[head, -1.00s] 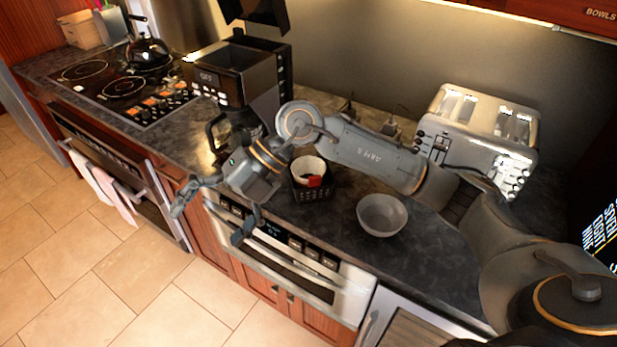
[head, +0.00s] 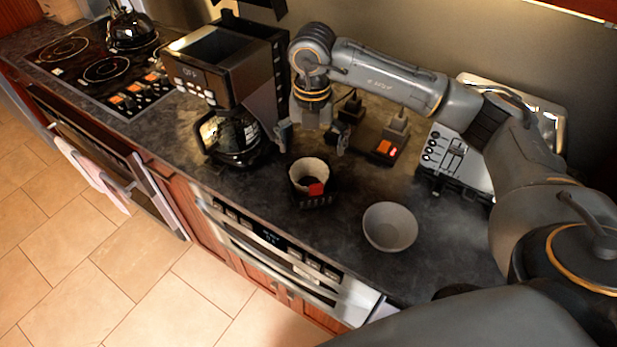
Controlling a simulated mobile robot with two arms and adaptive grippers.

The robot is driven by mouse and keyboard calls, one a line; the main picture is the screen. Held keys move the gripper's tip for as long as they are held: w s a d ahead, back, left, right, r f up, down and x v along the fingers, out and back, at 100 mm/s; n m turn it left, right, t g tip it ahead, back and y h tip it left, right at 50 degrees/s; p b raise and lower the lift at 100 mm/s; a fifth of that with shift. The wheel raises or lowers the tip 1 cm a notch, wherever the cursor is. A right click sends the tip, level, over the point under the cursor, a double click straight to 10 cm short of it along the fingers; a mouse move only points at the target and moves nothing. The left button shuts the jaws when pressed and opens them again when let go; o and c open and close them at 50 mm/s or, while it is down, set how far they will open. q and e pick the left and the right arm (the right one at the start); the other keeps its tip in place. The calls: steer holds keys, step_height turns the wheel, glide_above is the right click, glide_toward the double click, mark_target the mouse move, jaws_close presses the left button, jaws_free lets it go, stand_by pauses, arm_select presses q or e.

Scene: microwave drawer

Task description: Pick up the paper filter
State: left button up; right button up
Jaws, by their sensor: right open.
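The white paper filter (head: 309,169) sits in a small black basket (head: 312,202) on the dark counter. A small red piece (head: 316,189) is at its front side, and part of the filter's inside looks dark. My right gripper (head: 312,137) points down just behind and above the filter, as seen in the head view. Its two fingers are spread apart and nothing is between them. My left gripper is not in view.
A coffee maker (head: 215,70) with a glass carafe (head: 231,140) stands left of the basket. A grey bowl (head: 390,227) is at its right. A silver toaster (head: 455,150) and plugged outlets (head: 385,150) are behind. Open counter lies between basket and bowl.

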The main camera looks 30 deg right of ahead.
mark_target(310, 169)
steer(key=f+p, duration=0.1)
steer(key=f, duration=0.1)
steer(key=w+f+p, duration=0.1)
steer(key=f, duration=0.2)
steer(key=f+p, duration=0.1)
steer(key=f, duration=0.2)
steer(key=shift+w+d+f+p, duration=0.1)
steer(key=shift+w+p, duration=0.2)
steer(key=shift+p, duration=0.05)
steer(key=shift+w+d+f, duration=0.15)
steer(key=shift+f, duration=0.3)
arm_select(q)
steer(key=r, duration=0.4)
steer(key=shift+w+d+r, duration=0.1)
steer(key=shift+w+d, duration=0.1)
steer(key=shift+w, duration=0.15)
arm_select(e)
steer(key=shift+r, duration=0.1)
steer(key=c, duration=0.9)
